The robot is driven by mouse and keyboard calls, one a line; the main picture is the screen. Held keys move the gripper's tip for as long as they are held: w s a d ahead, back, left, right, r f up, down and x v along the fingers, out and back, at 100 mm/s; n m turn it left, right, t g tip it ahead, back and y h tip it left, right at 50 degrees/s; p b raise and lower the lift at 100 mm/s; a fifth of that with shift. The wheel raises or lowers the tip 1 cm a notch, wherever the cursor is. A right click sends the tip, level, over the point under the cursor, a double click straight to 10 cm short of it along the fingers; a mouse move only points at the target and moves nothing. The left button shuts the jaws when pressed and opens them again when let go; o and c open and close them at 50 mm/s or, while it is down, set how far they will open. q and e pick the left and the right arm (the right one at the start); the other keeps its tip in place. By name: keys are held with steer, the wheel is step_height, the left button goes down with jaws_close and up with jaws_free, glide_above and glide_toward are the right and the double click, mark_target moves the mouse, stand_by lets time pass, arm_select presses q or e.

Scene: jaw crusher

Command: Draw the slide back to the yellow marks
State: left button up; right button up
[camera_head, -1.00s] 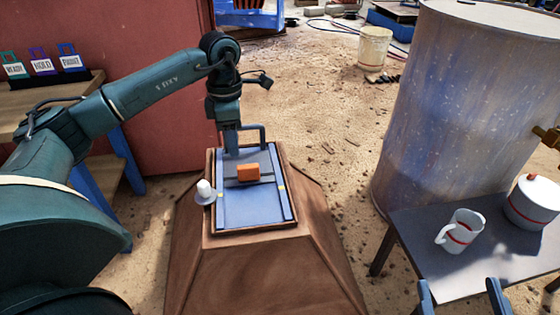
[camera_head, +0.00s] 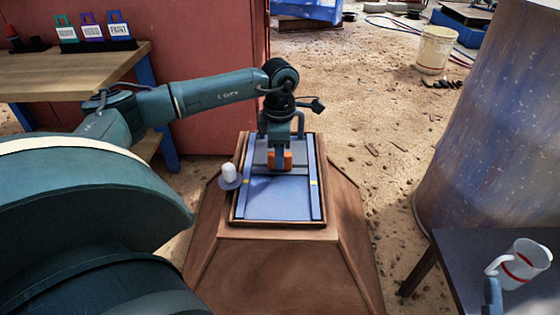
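The slide is a blue-grey plate (camera_head: 271,200) between two blue rails in a brown frame on a brown pedestal. An orange block (camera_head: 288,160) sits near its far part, at a dark cross bar. A yellow mark (camera_head: 313,183) shows on the right rail. A grey handle (camera_head: 268,121) stands at the far end, partly behind my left gripper. My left gripper (camera_head: 279,166) points down over the far part, overlapping the orange block in view. Contact and finger gap are unclear. One finger of my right gripper (camera_head: 492,294) shows at the lower right edge.
A white knob on a grey disc (camera_head: 230,180) sits at the frame's left side. A dark table (camera_head: 470,262) with a white mug (camera_head: 519,263) is at right, beside a large drum (camera_head: 470,130). A wooden bench (camera_head: 75,70) with tags is at left.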

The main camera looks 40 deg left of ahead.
arm_select(q)
steer(key=shift+f, duration=0.95)
jaws_close()
